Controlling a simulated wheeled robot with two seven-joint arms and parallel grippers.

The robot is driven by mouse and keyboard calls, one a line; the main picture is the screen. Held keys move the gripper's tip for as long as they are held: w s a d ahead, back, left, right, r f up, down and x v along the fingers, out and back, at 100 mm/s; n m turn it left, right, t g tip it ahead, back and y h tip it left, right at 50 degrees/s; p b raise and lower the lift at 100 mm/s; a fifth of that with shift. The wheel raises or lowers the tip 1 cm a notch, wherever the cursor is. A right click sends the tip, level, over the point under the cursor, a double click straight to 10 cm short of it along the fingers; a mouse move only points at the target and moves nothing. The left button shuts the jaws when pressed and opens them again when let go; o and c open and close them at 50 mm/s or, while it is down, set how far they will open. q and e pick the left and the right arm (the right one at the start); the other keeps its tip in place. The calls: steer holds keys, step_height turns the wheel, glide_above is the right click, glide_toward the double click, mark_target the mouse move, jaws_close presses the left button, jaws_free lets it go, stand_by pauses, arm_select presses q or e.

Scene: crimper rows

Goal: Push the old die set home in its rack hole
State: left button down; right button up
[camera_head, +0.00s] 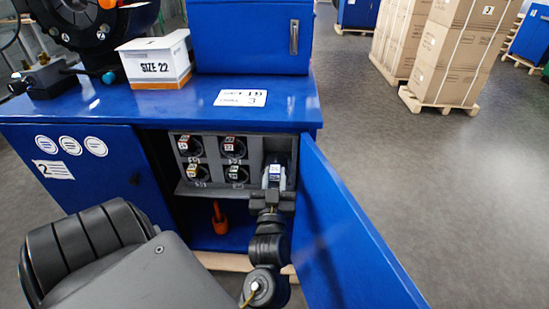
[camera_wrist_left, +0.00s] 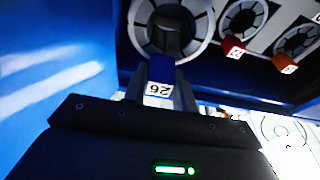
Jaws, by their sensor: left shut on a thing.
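The die set (camera_wrist_left: 172,30), a dark segmented disc with a blue and white tag (camera_wrist_left: 160,90) reading 26, is at a pale ring of the rack in the left wrist view. My left gripper (camera_wrist_left: 160,72) is shut on its tag. In the head view, my left gripper (camera_head: 273,182) is inside the open cabinet at the right end of the grey rack (camera_head: 211,188), around the blue and white tag (camera_head: 275,170). The gripper hides most of this die set and its hole there. I cannot tell how deep it sits. My right gripper is not in view.
Other die sets with coloured tags fill rack holes to the left (camera_head: 233,147). The open blue door (camera_head: 350,240) stands close right of my arm. An orange-handled tool (camera_head: 220,218) is below the rack. A SIZE 22 box (camera_head: 155,62) stands on the blue cabinet top (camera_head: 190,108).

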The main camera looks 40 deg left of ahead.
mark_target(276, 161)
arm_select(q)
steer(key=shift+r, duration=0.25)
steer(key=shift+w+a, duration=0.1)
steer(key=shift+w+a+p, duration=0.4)
steer(key=shift+w+a, duration=0.9)
steer(key=shift+w, duration=0.25)
steer(key=shift+w+a, duration=0.4)
steer(key=shift+w, duration=0.1)
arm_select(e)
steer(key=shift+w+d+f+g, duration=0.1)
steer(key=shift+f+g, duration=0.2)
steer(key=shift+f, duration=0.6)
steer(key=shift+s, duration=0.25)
arm_select(q)
steer(key=shift+r+p, duration=0.1)
steer(key=shift+p, duration=0.25)
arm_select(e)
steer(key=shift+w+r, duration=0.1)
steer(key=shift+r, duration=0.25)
arm_select(q)
steer(key=shift+p, duration=0.7)
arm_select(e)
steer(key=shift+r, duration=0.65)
